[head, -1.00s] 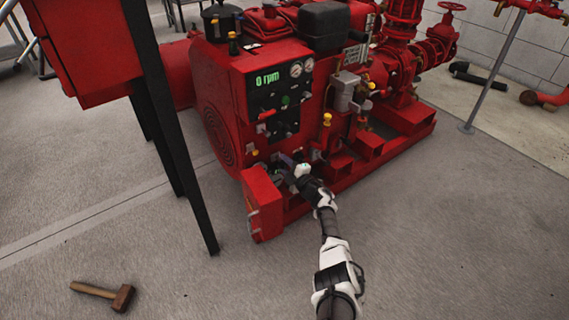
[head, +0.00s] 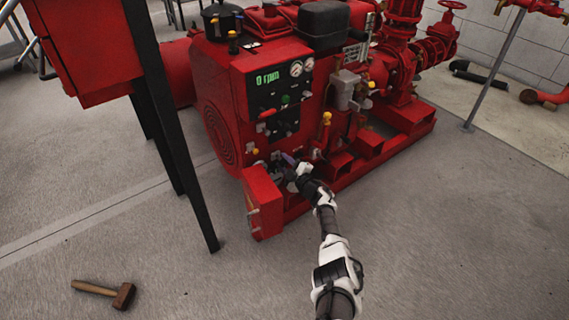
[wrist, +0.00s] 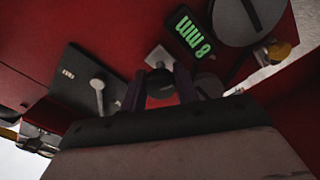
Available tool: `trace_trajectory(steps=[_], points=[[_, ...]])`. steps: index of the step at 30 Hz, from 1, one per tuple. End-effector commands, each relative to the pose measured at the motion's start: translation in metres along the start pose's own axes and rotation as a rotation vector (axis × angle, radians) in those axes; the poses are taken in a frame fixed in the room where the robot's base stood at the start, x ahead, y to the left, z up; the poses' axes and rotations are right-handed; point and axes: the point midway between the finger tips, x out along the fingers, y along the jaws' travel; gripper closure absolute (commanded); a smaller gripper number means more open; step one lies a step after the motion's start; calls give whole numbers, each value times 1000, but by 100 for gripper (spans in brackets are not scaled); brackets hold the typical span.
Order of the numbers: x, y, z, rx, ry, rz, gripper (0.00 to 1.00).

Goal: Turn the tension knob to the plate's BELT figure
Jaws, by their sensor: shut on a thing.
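In the wrist view my gripper (wrist: 160,76) has its two dark purple fingers on either side of a small dark round knob (wrist: 160,88), shut on it. I take it to be the tension knob; its far side is partly hidden by the fingers. A green display (wrist: 194,36) beside it reads 8 mm, turned in the picture. In the head view my gripper (head: 287,161) reaches into the low front of the red pumpset (head: 222,105), and the knob is hidden there. I cannot make out a BELT figure on any plate.
In the wrist view a dark plate with a grey lever (wrist: 97,86) is left of the knob, and a grey disc (wrist: 248,18) is upper right. An open red door (head: 264,205) stands left of my gripper. A mallet (head: 122,296) lies on clear floor.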

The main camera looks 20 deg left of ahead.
Motion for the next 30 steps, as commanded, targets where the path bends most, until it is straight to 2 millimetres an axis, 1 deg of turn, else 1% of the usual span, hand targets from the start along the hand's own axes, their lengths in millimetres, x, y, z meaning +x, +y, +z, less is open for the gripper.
trace_trajectory(steps=[1, 6, 14, 17, 20, 22, 30], points=[[0, -1, 0, 0, 1, -1, 68], [0, -1, 0, 0, 1, -1, 48], [-1, 0, 0, -1, 0, 0, 48], [-5, 1, 0, 0, -1, 0, 48], [-17, 3, 0, 1, -3, 1, 48], [-29, 4, -2, 2, -3, 2, 48], [-86, 4, -1, 3, -4, 3, 48]])
